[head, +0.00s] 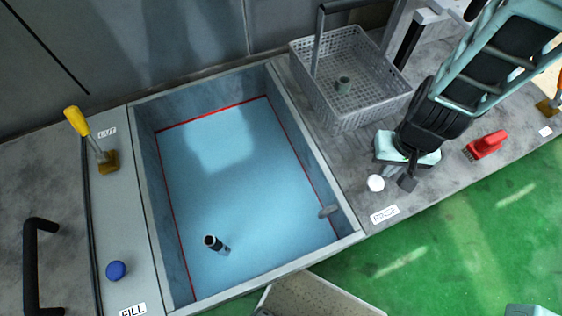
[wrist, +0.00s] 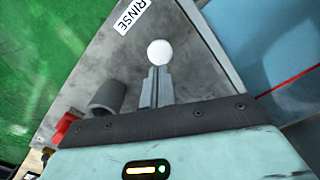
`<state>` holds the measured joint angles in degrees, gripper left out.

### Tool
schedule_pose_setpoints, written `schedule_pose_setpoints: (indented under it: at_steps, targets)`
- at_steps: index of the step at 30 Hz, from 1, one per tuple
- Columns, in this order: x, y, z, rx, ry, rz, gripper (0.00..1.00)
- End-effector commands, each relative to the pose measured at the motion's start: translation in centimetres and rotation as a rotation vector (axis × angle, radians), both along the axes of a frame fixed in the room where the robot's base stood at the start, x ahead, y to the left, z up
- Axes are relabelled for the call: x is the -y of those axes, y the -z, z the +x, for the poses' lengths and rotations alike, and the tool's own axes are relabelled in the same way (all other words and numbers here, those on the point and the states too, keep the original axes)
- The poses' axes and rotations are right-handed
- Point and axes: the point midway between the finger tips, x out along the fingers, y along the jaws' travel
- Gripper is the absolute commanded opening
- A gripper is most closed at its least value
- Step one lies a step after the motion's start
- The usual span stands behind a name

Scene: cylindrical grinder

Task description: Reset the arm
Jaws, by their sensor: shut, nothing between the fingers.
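My gripper (head: 408,182) hangs over the bench to the right of the basin in the head view, below my dark arm. In the wrist view my gripper's fingers (wrist: 156,84) are together with nothing between them. The white round button (wrist: 160,52) is just beyond the fingertips in that view; whether they touch it I cannot tell. In the head view the white button (head: 376,183) is left of the fingers, by the RINSE label (head: 384,214).
The basin (head: 150,180) of blue liquid holds a dark-topped cylinder (head: 213,243). A grey mesh basket (head: 345,112) with a small part inside stands behind my gripper. A red switch (head: 487,145) is to the right. A yellow-handled lever (head: 78,122) and blue button (head: 116,271) are left.

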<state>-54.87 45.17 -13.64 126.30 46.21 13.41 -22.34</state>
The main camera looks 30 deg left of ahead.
Motion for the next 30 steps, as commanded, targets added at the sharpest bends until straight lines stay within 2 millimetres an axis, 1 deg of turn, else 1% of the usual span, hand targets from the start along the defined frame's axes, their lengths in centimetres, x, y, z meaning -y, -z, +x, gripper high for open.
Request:
schedule_pose_setpoints:
  at_steps: [1, 3, 19, 23, 26, 29, 30]
  targets:
    - [0.0, -0.9, 0.0, 0.000, 0.000, 0.000, 0.00]
    - [0.0, -1.1, 0.0, 0.000, 0.000, 0.000, 0.00]
    - [0.0, -0.9, 0.0, 0.001, 0.001, 0.000, 0.00]
    - [-0.2, -1.3, -0.3, -0.013, -0.001, 0.022, 0.00]
    - [-0.7, -2.4, -1.2, -0.045, -0.010, 0.068, 0.00]
    - [-0.9, -4.2, -2.8, -0.084, -0.040, 0.128, 0.00]
    - [-0.8, -5.1, -3.5, -0.095, -0.056, 0.149, 0.00]
